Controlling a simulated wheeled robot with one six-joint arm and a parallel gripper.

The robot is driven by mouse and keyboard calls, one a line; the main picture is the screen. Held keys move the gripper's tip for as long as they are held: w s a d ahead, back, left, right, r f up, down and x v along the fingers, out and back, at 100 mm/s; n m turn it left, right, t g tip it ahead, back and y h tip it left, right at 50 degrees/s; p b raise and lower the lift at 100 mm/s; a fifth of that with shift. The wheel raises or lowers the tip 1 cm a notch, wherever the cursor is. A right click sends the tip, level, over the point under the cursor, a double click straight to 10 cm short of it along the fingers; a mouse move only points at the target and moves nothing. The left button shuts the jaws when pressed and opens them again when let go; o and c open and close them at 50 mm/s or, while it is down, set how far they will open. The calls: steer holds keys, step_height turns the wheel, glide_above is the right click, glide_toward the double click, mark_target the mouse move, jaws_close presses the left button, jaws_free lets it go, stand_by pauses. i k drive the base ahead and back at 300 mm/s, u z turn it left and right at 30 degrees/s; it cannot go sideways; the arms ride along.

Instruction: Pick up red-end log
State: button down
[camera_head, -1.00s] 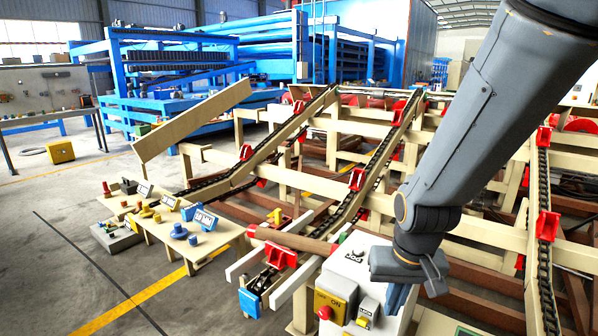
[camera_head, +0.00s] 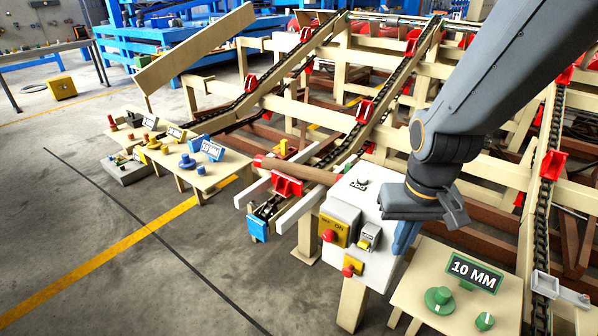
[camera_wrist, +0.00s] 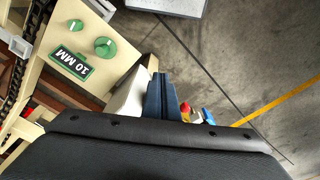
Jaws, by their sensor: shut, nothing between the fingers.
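The red-end log (camera_head: 310,172) is a brown cylinder with a red left end (camera_head: 259,161). It lies across the white rails (camera_head: 305,211) above a red bracket (camera_head: 287,186) at the low end of a chain conveyor. My gripper (camera_head: 404,240) is to the right of the log and apart from it, pointing down beside the control box. In the wrist view my gripper's blue fingers (camera_wrist: 162,97) are together and empty. The log cannot be made out in the wrist view.
A white control box (camera_head: 360,205) with a yellow switch and red button stands between the log and my gripper. A tan table (camera_head: 432,262) with a 10 MM sign (camera_head: 473,272) and green discs is at lower right. Another small table (camera_head: 205,178) stands left. Floor at lower left is clear.

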mark_target(316, 176)
steer(key=u, duration=0.3)
steer(key=k, duration=0.45)
steer(key=u, duration=1.05)
steer(key=k, duration=0.9)
steer(key=u, duration=0.55)
steer(key=i, duration=1.35)
steer(key=z, duration=0.45)
steer(key=i, duration=1.5)
steer(key=z, duration=1.4)
steer(key=i, duration=0.8)
steer(key=z, duration=1.3)
steer(key=i, duration=0.4)
steer(key=z, duration=0.4)
